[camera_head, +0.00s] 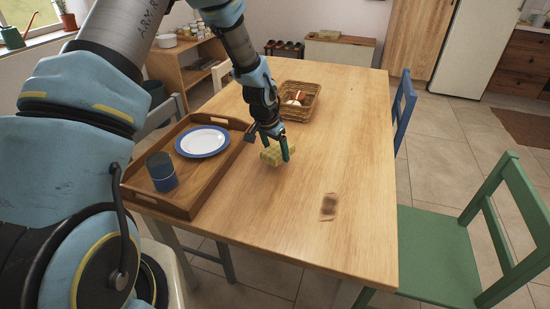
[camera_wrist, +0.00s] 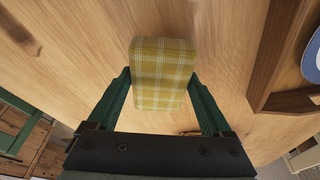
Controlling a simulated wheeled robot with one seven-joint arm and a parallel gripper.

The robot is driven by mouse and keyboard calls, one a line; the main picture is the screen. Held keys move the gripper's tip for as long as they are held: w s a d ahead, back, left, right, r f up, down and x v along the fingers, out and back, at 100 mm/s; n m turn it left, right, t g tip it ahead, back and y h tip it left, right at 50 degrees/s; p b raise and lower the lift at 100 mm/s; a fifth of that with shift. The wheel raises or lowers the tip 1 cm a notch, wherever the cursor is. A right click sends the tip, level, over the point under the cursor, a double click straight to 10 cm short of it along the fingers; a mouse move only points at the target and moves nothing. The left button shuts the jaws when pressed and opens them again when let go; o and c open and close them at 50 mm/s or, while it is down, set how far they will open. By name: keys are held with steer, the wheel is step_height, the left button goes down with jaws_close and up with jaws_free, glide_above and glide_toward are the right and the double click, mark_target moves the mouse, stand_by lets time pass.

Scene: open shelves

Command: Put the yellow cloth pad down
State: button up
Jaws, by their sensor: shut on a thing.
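The yellow cloth pad (camera_head: 272,155) has a yellow and white plaid pattern. It is between the fingers of my gripper (camera_head: 276,150), over the middle of the wooden table (camera_head: 290,215). In the wrist view the pad (camera_wrist: 162,75) fills the space between the two green fingers of my gripper (camera_wrist: 160,90), which is shut on it. The pad is at or close above the tabletop; I cannot tell whether it touches the wood.
A wooden tray (camera_head: 185,207) with a blue-rimmed plate (camera_head: 203,141) and a dark blue cup (camera_head: 162,171) sits left of the pad. A wicker basket (camera_head: 312,88) stands behind it. A brown patch (camera_head: 328,206) marks the table at right. The table's front is clear.

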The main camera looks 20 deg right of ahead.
steer(key=shift+f+p, duration=0.4)
steer(key=shift+f, duration=1.5)
steer(key=shift+f, duration=0.2)
steer(key=o, duration=1.1)
steer(key=shift+r, duration=0.1)
steer(key=shift+r, duration=0.2)
steer(key=b+v, duration=0.2)
steer(key=v, duration=1)
